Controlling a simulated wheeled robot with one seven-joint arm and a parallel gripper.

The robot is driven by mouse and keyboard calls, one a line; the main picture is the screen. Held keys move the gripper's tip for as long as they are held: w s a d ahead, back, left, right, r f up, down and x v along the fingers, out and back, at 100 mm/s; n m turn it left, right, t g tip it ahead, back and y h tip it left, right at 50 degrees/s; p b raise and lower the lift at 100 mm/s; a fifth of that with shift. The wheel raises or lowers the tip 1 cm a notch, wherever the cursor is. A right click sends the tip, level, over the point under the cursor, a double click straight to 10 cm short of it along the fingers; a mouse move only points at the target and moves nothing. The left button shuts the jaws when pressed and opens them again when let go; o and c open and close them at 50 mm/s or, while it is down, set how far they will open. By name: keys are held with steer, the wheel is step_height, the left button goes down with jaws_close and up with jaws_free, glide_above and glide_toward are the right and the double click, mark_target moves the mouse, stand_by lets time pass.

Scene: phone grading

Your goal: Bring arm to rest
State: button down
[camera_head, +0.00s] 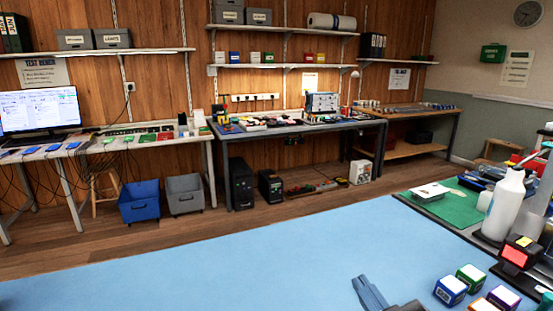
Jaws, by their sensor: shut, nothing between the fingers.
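My gripper (361,282) shows at the bottom edge of the head view, right of centre. Its two grey-blue fingers lie side by side, shut and empty, over the light blue mat (230,270). Only the finger end and a bit of dark body show; the rest of my arm is cut off by the frame. How high the fingers are above the mat I cannot tell.
Several coloured, labelled cubes (450,290) stand right of my gripper. Farther right are a black device with a red screen (519,252), a white bottle (503,206) and a green mat (456,205). The blue mat left of my gripper is clear. Benches line the back wall.

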steer(key=s+d+f+m+g+h, duration=0.1)
steer(key=s+f+m+h, duration=0.2)
steer(key=s, duration=0.7)
steer(key=s+f+m+g+h, duration=0.1)
steer(key=s+f+m, duration=0.4)
steer(key=s, duration=0.5)
steer(key=s+d+r+n, duration=0.1)
steer(key=s+d, duration=0.2)
steer(key=s, duration=0.5)
steer(key=s+d+r, duration=0.1)
steer(key=s+d, duration=0.2)
steer(key=s, duration=0.6)
steer(key=shift+d+n+g, duration=0.3)
steer(key=shift+n, duration=0.1)
